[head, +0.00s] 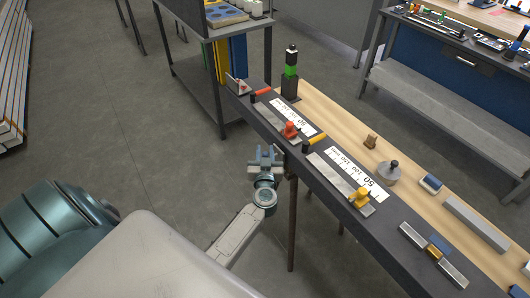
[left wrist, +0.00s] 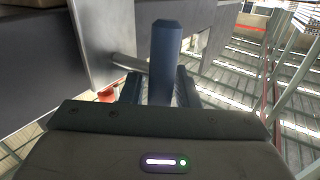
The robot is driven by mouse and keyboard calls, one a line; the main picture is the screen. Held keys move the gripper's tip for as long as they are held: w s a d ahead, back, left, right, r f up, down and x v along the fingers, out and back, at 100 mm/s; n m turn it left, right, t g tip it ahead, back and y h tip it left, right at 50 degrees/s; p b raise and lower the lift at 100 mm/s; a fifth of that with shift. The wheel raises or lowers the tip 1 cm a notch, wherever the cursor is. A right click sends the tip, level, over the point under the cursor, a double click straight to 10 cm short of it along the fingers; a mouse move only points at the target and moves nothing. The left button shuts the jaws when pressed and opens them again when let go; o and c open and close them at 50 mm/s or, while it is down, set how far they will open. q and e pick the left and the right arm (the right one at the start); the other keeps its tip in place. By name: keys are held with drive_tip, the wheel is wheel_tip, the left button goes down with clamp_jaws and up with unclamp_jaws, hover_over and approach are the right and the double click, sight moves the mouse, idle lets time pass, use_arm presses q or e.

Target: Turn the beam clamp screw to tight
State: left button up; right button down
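My left gripper (head: 266,153) is just outside the near edge of the bench, beside its dark front rail. Its blue fingers (left wrist: 165,62) point away from the camera in the left wrist view and look like one post. I cannot tell whether there is a gap between them. A grey metal rod (left wrist: 128,62), perhaps the clamp screw, sticks out from a grey plate (left wrist: 108,38) and passes behind the fingers. I cannot tell whether it touches them. The clamp is not clear in the head view. My right gripper is not in view.
The bench (head: 330,122) carries white scales, a red stop (head: 290,130), a yellow stop (head: 361,198) and a black-and-green post (head: 290,75). A brown leg (head: 292,225) stands close to my gripper. A grey shelf unit (head: 215,60) is at the back.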

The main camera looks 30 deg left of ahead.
use_arm(q)
clamp_jaws()
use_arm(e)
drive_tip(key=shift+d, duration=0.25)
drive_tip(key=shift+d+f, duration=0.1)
